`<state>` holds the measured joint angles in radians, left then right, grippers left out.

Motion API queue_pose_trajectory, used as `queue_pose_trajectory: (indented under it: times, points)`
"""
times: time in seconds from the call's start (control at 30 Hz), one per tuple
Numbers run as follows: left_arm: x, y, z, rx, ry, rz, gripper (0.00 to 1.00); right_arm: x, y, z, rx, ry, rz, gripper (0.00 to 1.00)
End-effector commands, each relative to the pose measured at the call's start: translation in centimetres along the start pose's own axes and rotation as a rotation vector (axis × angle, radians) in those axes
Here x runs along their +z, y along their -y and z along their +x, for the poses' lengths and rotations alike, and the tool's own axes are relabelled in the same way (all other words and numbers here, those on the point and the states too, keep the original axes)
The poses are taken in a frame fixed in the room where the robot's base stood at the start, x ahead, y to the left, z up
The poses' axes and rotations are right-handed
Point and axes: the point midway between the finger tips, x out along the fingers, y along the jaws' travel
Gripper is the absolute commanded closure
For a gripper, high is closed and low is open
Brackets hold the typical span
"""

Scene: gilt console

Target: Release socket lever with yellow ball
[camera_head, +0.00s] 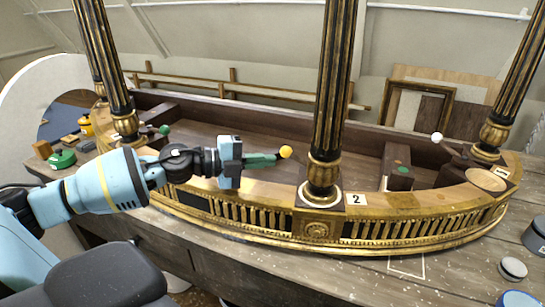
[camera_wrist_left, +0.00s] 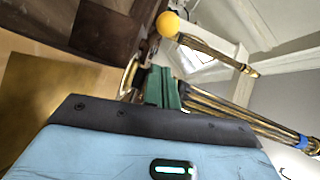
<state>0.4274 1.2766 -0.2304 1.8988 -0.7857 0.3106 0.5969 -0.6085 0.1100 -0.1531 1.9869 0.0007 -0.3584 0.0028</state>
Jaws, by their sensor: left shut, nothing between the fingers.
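The yellow ball (camera_head: 286,152) is the knob of a lever at the foot of the middle column. In the left wrist view the yellow ball (camera_wrist_left: 168,24) shows just beyond the fingers, and the lever arm below it is mostly hidden. My left gripper (camera_head: 276,158) reaches in from the left, with its green fingers shut and empty. The fingertips are close beside the ball in the head view; I cannot tell whether they touch the lever. The green fingers (camera_wrist_left: 162,88) also look shut in the left wrist view. My right gripper is not in view.
The gilt console (camera_head: 400,228) has a raised curved rim. Its fluted black-and-gold middle column (camera_head: 334,80) stands right of the ball. A green-ball lever (camera_head: 164,129) is at left and a white-ball lever (camera_head: 437,137) at right. A dark block (camera_head: 398,170) stands inside.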

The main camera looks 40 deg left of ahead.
Motion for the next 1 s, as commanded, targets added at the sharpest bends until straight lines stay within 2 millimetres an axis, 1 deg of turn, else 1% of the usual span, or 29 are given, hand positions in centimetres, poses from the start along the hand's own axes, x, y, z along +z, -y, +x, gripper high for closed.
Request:
queue_pose_trajectory:
  times: [0.1,0.47,1.0]
  points:
    - [0.8,0.1,0.7,-0.004,0.001,-0.001,1.0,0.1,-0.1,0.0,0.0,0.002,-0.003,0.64]
    - [2.5,0.0,2.4,-0.002,0.001,-0.002,1.0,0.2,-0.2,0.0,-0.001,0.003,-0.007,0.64]
    - [2.8,-0.1,2.7,0.001,0.0,-0.002,1.0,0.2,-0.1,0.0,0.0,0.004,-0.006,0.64]
